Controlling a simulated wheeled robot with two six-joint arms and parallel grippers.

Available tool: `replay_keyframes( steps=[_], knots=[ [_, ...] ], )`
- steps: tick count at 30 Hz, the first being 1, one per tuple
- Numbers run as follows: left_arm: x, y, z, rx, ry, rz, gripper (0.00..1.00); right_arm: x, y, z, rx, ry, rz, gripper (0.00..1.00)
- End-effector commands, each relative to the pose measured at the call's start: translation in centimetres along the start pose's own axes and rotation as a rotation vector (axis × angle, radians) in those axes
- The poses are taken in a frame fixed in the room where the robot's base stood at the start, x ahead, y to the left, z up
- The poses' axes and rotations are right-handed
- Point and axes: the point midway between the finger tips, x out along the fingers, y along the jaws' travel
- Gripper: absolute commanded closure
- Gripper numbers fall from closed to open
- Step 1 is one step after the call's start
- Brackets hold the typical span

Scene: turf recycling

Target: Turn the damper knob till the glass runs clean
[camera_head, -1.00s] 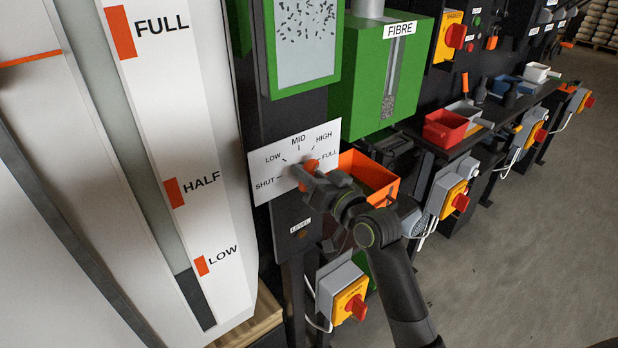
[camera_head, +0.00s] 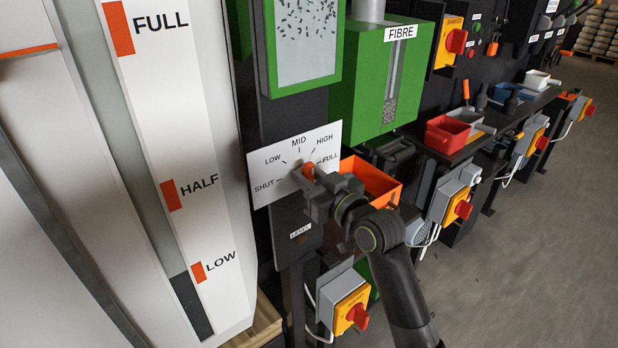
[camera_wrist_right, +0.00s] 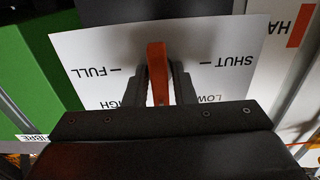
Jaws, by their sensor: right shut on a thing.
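The orange damper knob (camera_head: 308,171) sits on a white dial plate (camera_head: 262,178) marked SHUT, LOW, MID, HIGH and FULL. My right gripper (camera_head: 312,180) is shut on the knob from the front. In the right wrist view the orange bar of the knob (camera_wrist_right: 157,70) stands between the two fingers, with FULL and SHUT upside down on either side. The bar lies roughly in line with MID. The glass pane (camera_head: 305,40) in its green frame shows many dark specks. My left gripper is not in view.
A green FIBRE box (camera_head: 352,100) with a sight slot stands right of the dial, above an orange bin (camera_head: 372,178). A yellow switch box (camera_head: 350,308) is below. A white gauge panel (camera_head: 225,235) stands left. Open floor (camera_head: 540,260) lies right.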

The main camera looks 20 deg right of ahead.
Motion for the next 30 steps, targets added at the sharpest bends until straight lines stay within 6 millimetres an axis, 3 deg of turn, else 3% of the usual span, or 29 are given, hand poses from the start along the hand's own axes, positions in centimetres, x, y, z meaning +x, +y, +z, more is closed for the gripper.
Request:
replay_keyframes(
  steps=[7, 8, 10, 22, 30],
  knots=[
    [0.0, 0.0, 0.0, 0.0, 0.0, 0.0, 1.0, 0.0, 0.0, 0.2, 0.001, -0.005, 0.0, 0.99],
    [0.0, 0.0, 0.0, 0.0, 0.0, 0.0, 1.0, 0.0, 0.0, 0.2, 0.001, -0.005, 0.0, 0.73],
    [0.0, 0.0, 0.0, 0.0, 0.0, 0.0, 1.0, 0.0, 0.0, 0.1, 0.001, -0.004, 0.0, 0.64],
    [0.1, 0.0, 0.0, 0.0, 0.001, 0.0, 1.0, -0.7, 0.0, 0.1, 0.001, -0.001, 0.0, 0.64],
    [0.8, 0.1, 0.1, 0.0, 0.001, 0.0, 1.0, -5.2, 0.1, 0.3, -0.002, -0.003, 0.001, 0.64]
  ],
)
